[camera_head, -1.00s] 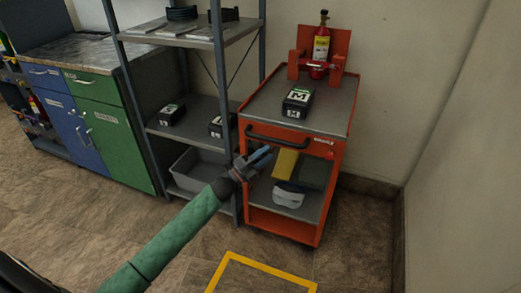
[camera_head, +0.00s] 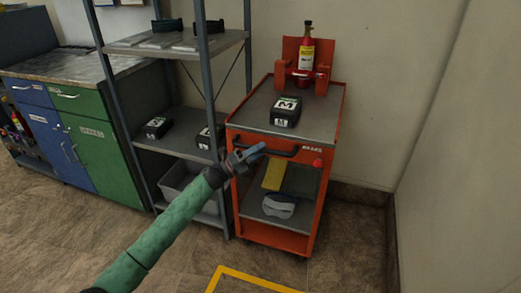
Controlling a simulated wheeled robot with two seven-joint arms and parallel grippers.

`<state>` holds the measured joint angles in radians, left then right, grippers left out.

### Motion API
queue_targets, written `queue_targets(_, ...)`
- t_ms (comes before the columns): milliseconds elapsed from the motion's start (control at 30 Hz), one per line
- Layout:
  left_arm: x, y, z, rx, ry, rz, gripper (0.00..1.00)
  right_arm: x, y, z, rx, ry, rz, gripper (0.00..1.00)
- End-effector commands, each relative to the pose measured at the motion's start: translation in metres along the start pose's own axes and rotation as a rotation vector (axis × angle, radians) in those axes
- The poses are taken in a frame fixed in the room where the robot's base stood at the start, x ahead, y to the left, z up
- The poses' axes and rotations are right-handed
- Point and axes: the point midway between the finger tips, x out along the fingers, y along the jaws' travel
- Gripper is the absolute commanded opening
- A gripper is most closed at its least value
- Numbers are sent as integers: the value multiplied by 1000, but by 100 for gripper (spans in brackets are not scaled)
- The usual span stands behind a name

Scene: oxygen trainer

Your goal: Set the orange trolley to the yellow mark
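The orange trolley (camera_head: 312,219) stands against the back wall, right of the grey shelf rack. Its dark handle bar (camera_head: 284,152) runs across the front under the top. My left gripper (camera_head: 257,150) is at the left part of this handle and overlaps it in the picture. I cannot tell whether it touches the bar or whether its fingers are parted. The yellow mark (camera_head: 256,280) is an outline on the floor in front of the trolley, cut off by the bottom edge. The trolley is outside the visible part of the mark. My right gripper is not in view.
The trolley carries a red cylinder (camera_head: 306,58), a black box (camera_head: 286,111), and yellow (camera_head: 273,176) and grey items on its lower shelf. The shelf rack (camera_head: 229,99) stands close on its left. The right wall (camera_head: 450,170) leaves some floor free beside the trolley.

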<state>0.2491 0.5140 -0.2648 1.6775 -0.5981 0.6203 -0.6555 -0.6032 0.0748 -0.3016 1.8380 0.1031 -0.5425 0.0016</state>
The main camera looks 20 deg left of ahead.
Motion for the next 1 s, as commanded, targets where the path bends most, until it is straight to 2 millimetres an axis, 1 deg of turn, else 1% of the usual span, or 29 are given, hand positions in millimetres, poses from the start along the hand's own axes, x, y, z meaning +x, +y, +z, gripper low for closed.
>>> queue_targets(100, 6, 0, 0, 0, 0, -1, 40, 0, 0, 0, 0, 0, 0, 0)
queue_targets(367, 7, 0, 0, 0, 0, 0, 40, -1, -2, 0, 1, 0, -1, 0)
queue_targets(400, 7, 0, 0, 0, 0, 0, 36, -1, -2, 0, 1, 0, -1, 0)
queue_targets(467, 7, 0, 0, 0, 0, 0, 24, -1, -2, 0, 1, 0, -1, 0)
queue_targets(500, 7, 0, 0, 0, 0, 0, 16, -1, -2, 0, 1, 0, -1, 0)
queue_targets(600, 7, 0, 0, 0, 0, 0, 0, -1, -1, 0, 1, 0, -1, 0)
queue_targets(833, 6, 0, 0, 0, 0, 0, 0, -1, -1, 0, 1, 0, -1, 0)
queue_targets(1000, 3, -4, -5, -1, 0, 0, 0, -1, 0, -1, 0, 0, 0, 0)
